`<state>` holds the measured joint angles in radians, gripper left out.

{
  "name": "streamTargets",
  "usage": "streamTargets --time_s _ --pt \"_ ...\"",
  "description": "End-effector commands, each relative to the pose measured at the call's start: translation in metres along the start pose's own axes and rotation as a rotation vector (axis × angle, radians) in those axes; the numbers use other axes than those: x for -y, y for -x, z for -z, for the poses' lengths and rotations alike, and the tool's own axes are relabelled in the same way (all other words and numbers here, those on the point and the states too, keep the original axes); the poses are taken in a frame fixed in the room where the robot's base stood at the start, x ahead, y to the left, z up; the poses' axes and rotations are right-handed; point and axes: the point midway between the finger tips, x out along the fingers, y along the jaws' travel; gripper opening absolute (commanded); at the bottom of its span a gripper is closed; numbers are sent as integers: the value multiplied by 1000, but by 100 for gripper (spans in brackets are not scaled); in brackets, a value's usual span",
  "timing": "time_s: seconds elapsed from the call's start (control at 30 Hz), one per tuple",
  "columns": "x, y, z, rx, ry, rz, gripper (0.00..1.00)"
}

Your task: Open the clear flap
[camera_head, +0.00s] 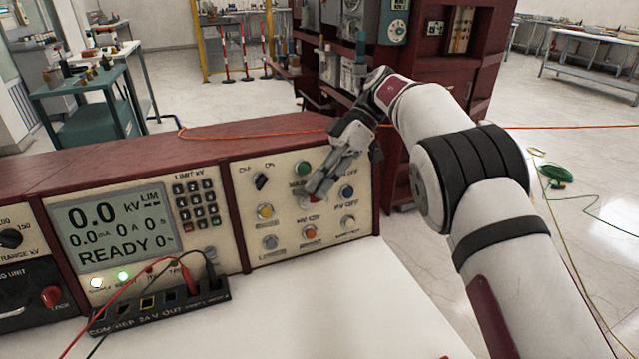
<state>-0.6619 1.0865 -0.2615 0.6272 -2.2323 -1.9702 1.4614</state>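My gripper (317,188) reaches down from the upper right to the right-hand control panel (290,242). Its fingertips overlap the middle of the panel, beside the green button (302,168) and left of the blue button (347,191). I cannot make out the clear flap; the fingers cover part of the panel where it may be. I cannot tell whether the fingertips touch the panel. The fingers are small and seen from the side, so their opening is unclear.
Around the fingers are a yellow button (265,212), a red button (310,233) and a black rotary switch (261,181). Left is a display (115,225) reading READY. A black terminal strip (160,306) with red and black leads lies in front. The white tabletop (330,318) is clear at right.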

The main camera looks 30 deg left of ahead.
Motion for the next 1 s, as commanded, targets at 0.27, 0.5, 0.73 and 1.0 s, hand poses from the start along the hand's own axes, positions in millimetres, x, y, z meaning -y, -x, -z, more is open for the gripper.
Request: streamTargets --time_s 0.27,0.5,0.73,1.0 --pt "0 0 0 -1 1 0 23" --pt "0 0 0 -1 1 0 23" --pt "2 -1 1 -3 19 -20 23" --pt "7 -5 -3 -4 102 -104 23"
